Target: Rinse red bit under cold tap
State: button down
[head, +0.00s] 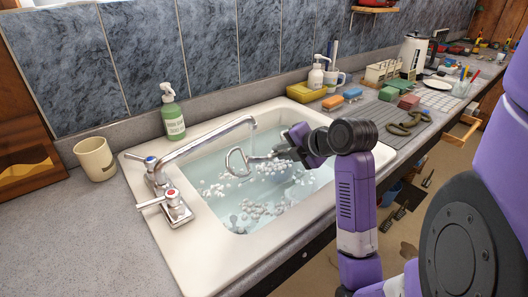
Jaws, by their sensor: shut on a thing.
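My gripper (286,151) is over the sink basin, shut on a metal bit (238,161). The bit's ring and bar stick out to the left of the jaws; the rest is hidden by the gripper. What shows of it looks grey, and I cannot make out red on it. The tap spout (215,134) arches over the basin, its end above the bit. A faint pale stream seems to fall from it towards the bit. The blue-marked handle (150,161) is at the back and the red-marked handle (172,197) nearer the front.
The white sink (187,262) holds water with many pale bubbles or bits. A yellow box (306,93), sponges (333,102) and a grooved drainer (385,117) lie right.

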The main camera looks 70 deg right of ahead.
jog(key=shift+w+d, duration=0.15)
jog(key=shift+w, duration=0.05)
jog(key=shift+w+d, duration=0.15)
jog(key=shift+w, duration=0.15)
jog(key=shift+w+d, duration=0.1)
dwell(0.3)
jog(key=s+d+b, duration=0.1)
jog(key=s+d, duration=0.1)
jog(key=s, duration=0.7)
jog(key=shift+s+d, duration=0.15)
jog(key=shift+s, duration=0.2)
